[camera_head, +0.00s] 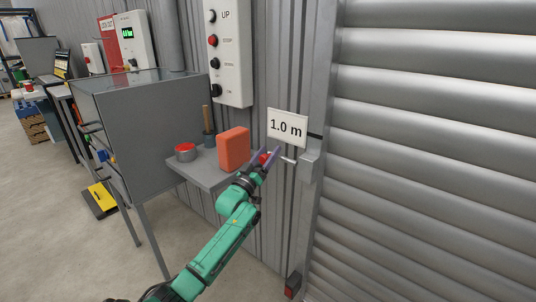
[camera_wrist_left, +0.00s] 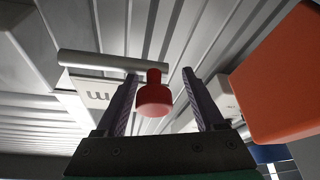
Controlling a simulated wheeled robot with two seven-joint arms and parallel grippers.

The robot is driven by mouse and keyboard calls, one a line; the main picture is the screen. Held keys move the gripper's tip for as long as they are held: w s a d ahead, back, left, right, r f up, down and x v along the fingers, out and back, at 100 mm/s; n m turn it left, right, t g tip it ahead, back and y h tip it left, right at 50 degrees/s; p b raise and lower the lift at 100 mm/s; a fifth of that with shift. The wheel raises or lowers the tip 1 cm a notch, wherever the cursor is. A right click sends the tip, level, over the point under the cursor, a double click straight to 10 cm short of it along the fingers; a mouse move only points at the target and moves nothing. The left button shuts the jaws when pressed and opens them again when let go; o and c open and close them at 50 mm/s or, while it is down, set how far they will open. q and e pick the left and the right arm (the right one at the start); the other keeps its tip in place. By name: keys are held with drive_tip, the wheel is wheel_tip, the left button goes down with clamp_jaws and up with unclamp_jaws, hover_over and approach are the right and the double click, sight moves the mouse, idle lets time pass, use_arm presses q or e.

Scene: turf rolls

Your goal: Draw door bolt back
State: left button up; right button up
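The door bolt is a pale metal rod (camera_head: 288,160) with a red knob (camera_head: 264,158), set at a grey bracket (camera_head: 309,165) beside the roller door (camera_head: 430,160). My left gripper (camera_head: 268,154) is at the knob, its fingers pointing toward the wall. In the left wrist view the red knob (camera_wrist_left: 154,96) shows between the two open fingers (camera_wrist_left: 160,95) with gaps on both sides. The rod (camera_wrist_left: 100,62) runs left from the knob's far end. I cannot tell how deep the knob sits between the fingers. My right gripper is not in view.
A grey shelf (camera_head: 207,177) left of my gripper carries an orange block (camera_head: 233,149), a red-topped tin (camera_head: 186,152) and a brush-like tool (camera_head: 208,128). The block is close to the gripper. A "1.0 m" sign (camera_head: 287,127) hangs just above; a control box (camera_head: 229,60) is higher.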

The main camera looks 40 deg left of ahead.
use_arm(q)
drive_tip(key=shift+d, duration=0.1)
drive_tip(key=v, duration=1.4)
drive_tip(key=shift+s, duration=0.3)
drive_tip(key=shift+f, duration=0.1)
